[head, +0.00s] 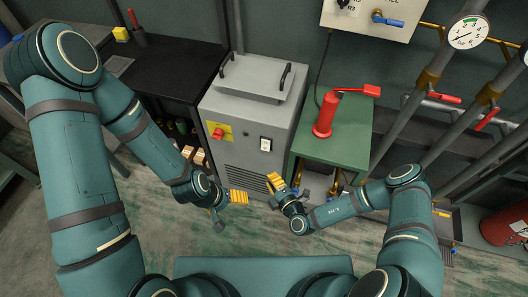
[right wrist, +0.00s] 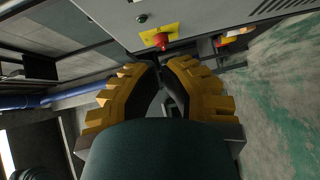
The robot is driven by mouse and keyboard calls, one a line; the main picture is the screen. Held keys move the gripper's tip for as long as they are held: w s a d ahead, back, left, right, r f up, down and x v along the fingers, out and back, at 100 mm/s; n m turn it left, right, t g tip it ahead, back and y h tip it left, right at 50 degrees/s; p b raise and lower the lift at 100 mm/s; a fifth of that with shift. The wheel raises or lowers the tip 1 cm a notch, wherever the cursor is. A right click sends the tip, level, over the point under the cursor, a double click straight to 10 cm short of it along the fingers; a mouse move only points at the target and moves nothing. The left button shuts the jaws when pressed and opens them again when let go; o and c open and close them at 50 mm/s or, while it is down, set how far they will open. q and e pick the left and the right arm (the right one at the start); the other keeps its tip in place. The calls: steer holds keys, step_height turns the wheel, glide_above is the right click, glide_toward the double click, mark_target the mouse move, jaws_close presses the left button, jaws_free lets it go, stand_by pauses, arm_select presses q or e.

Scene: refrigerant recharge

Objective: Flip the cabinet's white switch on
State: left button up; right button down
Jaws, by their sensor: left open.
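The grey cabinet (head: 250,112) stands in the middle of the head view, with its front face towards me. The white switch (head: 266,144) is on the right half of that face; whether its rocker is on or off is too small to tell. My right gripper (head: 274,182) is low in front of the cabinet, below the switch and apart from it. In the right wrist view its yellow fingers (right wrist: 162,66) come together at the tips with nothing between them. My left gripper (head: 239,197) is open and empty, to the left of the right one.
A red knob on a yellow plate (head: 218,131) sits left of the switch; the knob also shows in the right wrist view (right wrist: 161,40). A green stand (head: 345,125) with a red tool (head: 325,118) is right of the cabinet. A black bench (head: 165,70) stands left. Pipes and a gauge (head: 467,32) fill the right.

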mark_target(265, 145)
steer(key=shift+w+d+f+m+h, duration=0.15)
steer(key=shift+d+m+h, duration=0.1)
steer(key=shift+m+h, duration=0.05)
steer(key=shift+w+d+b+x, duration=0.2)
steer(key=shift+d+b+x, duration=0.25)
steer(key=shift+x, duration=1.7)
steer(key=shift+w+d+b+x, duration=0.2)
steer(key=shift+d+b+x, duration=0.2)
steer(key=shift+x, duration=1.75)
steer(key=shift+w+d+b+x, duration=0.25)
steer(key=shift+d+b+x, duration=0.15)
steer(key=shift+x, duration=1.7)
